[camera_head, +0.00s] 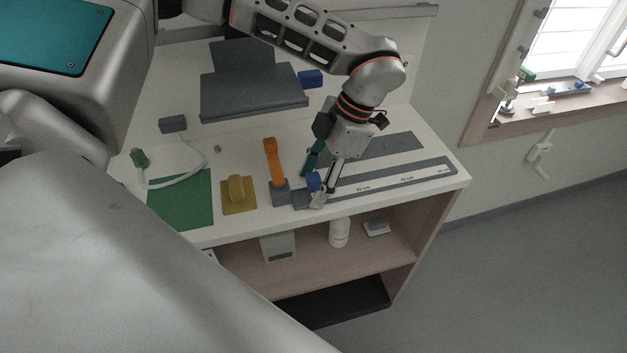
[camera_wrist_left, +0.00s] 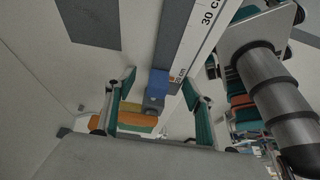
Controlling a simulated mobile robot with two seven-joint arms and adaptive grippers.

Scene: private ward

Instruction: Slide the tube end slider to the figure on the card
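The blue tube end slider (camera_head: 314,181) sits at the near left end of a grey scale rail (camera_head: 420,176) along the table's front. The visible scale marks rise toward the right. In the left wrist view the slider (camera_wrist_left: 158,82) is beside the mark that looks like 20 cm. My left gripper (camera_head: 313,188) is low over the rail, with one finger on each side of the slider. In the left wrist view the gripper (camera_wrist_left: 160,84) is open, with gaps beside the slider. I cannot make out a card with a figure. My right gripper is not in view.
A yellow block on a pad (camera_head: 238,207), a green mat (camera_head: 165,213) and a white tube (camera_head: 190,179) lie farther left. A flat grey plate (camera_head: 398,146) lies behind the rail. The rail's right part is clear.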

